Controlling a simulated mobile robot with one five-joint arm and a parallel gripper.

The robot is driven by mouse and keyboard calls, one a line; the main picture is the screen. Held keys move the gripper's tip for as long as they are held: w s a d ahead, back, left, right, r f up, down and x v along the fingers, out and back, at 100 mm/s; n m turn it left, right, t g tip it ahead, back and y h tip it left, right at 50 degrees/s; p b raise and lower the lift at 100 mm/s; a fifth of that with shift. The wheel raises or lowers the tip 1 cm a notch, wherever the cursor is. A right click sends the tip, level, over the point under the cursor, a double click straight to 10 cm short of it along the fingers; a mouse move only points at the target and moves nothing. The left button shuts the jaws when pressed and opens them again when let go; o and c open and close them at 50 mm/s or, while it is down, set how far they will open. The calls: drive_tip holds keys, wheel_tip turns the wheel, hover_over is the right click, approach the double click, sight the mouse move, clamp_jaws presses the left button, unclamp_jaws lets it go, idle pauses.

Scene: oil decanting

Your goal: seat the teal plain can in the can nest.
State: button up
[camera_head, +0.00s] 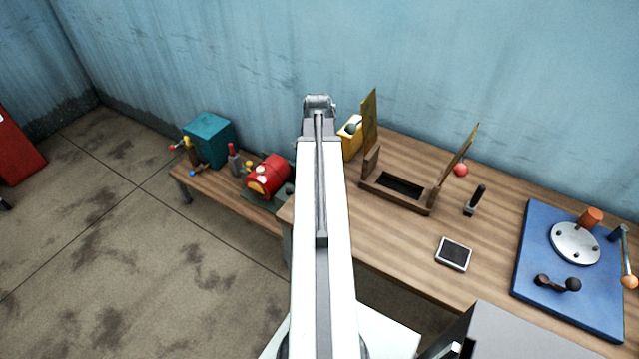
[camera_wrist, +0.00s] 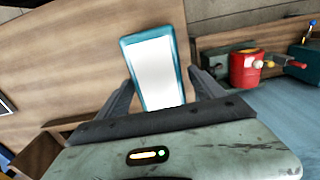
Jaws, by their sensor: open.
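In the wrist view a teal-edged block with a white face (camera_wrist: 153,65), which looks like the teal plain can, stands between the two fingers of my gripper (camera_wrist: 161,80). The fingers are open, one on each side of it; I cannot tell whether they touch it. Its lower end is hidden behind the gripper body. In the head view this block is hidden behind my arm. A wooden frame with a dark rectangular opening (camera_head: 402,185), possibly the can nest, sits on the table right of my arm; its opening looks empty.
Upright boards (camera_head: 369,122) flank the frame. A yellow can (camera_head: 349,140) stands close behind my arm. A dark-handled tool (camera_head: 475,200), a small framed pad (camera_head: 454,253) and a blue board with fittings (camera_head: 535,262) lie to the right. A red drum (camera_head: 268,176) and teal box (camera_head: 208,139) are left.

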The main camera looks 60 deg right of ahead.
wheel_tip(320, 180, down, 2)
drive_tip(key=shift+b, duration=0.35)
drive_tip(key=shift+r, duration=0.15)
drive_tip(key=shift+c, duration=0.4)
clamp_jaws()
